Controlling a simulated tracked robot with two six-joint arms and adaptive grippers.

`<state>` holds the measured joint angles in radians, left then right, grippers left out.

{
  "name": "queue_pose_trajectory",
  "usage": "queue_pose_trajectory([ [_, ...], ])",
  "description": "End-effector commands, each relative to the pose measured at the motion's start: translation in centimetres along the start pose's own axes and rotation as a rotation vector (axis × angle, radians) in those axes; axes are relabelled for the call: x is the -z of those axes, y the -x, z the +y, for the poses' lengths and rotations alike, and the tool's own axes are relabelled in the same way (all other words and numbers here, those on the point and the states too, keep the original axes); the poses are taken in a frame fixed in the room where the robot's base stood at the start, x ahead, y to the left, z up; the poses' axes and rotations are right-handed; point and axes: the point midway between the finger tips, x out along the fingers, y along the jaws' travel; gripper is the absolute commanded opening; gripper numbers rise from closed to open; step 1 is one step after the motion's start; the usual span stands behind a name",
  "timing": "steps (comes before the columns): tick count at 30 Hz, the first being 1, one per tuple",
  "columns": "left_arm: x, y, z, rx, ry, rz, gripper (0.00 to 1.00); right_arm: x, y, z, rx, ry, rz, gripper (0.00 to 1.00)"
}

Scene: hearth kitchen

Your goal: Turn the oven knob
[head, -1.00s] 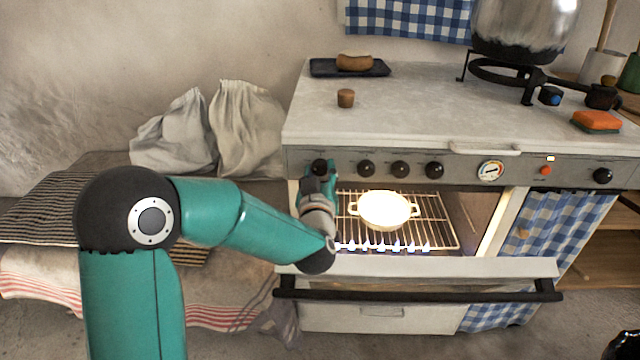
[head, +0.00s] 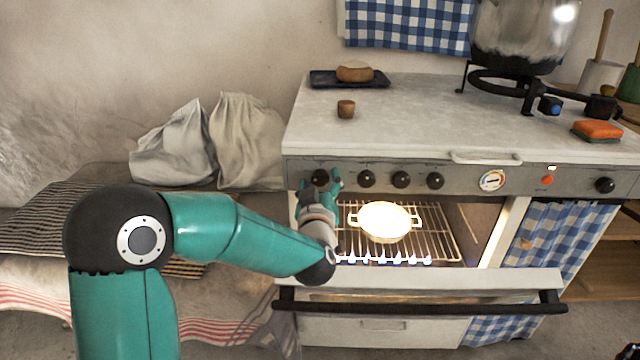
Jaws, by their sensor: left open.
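The oven front has a row of black knobs on its grey panel. The leftmost oven knob (head: 320,177) sits at the panel's left end; which way it points is too small to tell. My left gripper (head: 322,184) is open at this knob, with its fingers apart to either side and slightly below. I cannot tell whether they touch it. Other knobs (head: 366,179) to the right are clear of the gripper. The oven door (head: 420,280) is lowered, and a row of blue flames burns inside below the rack.
A pale two-handled pot (head: 385,222) stands on the oven rack (head: 445,246). A round dial (head: 491,181) is further right on the panel. A wooden cork-like piece (head: 346,109) and a dark tray (head: 325,80) lie on the counter. Grey sacks (head: 245,140) are on the left.

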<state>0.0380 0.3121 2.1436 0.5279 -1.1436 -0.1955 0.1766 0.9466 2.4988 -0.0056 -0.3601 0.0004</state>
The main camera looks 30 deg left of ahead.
Motion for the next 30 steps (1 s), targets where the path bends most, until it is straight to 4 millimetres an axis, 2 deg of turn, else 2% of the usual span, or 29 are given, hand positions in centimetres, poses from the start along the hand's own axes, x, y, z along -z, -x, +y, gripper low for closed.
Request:
queue_pose_trajectory([
  [8, 0.8, 0.0, 0.3, -0.001, 0.002, 0.005, 0.65, 0.0, 0.1, 0.0, 0.0, 0.0, 0.0, 0.0],
  [11, 1.8, 0.0, 0.8, -0.001, 0.003, 0.005, 0.65, 0.0, 0.1, 0.0, 0.0, 0.0, 0.0, 0.0],
  [21, 7.2, 0.0, 3.4, -0.002, 0.004, 0.004, 0.65, 0.0, 0.0, 0.0, 0.0, 0.0, 0.0, 0.0],
  [25, 8.5, 0.0, 3.9, 0.0, 0.001, 0.002, 0.65, 0.0, 0.0, 0.0, 0.0, 0.0, 0.0, 0.0],
  [30, 9.0, 0.0, 4.2, 0.0, 0.0, 0.0, 0.65, 0.0, 0.0, 0.0, 0.0, 0.0, 0.0, 0.0],
])
